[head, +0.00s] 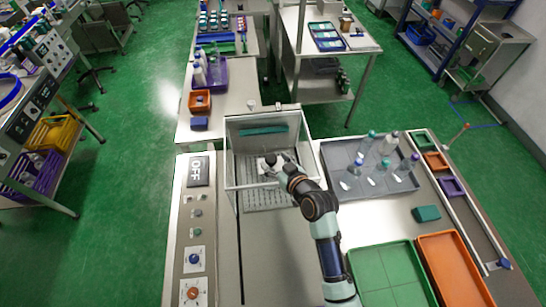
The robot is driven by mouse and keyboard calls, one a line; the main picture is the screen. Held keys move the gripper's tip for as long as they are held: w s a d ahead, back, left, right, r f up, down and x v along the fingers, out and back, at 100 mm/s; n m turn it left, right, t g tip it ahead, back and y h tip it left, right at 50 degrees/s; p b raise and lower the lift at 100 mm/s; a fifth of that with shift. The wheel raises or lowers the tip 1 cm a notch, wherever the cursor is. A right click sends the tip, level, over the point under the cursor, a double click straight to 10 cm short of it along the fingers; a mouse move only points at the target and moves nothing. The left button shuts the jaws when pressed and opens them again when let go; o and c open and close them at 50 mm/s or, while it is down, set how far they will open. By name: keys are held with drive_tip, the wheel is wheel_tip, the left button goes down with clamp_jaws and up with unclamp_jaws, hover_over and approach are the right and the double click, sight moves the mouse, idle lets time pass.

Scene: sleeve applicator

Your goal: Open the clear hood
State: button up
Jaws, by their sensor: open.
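The clear hood (229,150) is a see-through box with a pale frame, standing on the machine at the middle of the head view. A teal bar (263,130) shows at its back, and a slotted grey plate (262,198) lies at its base. My arm reaches in from the lower right, and my gripper (268,164) overlaps the hood's middle. The gripper is small and dark here, open with nothing clearly between its fingers. I cannot tell whether it touches the hood or is inside it.
Left of the hood is a control panel with an OFF sign (198,171) and knobs. To the right, a grey tray (335,155) holds several bottles. A green tray (385,272) and an orange tray (455,268) lie at the front right. A teal block (426,214) sits nearby.

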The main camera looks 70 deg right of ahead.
sight(271, 158)
drive_tip(key=x, duration=0.3)
drive_tip(key=shift+w+d+f, duration=0.1)
drive_tip(key=shift+c, duration=0.2)
clamp_jaws()
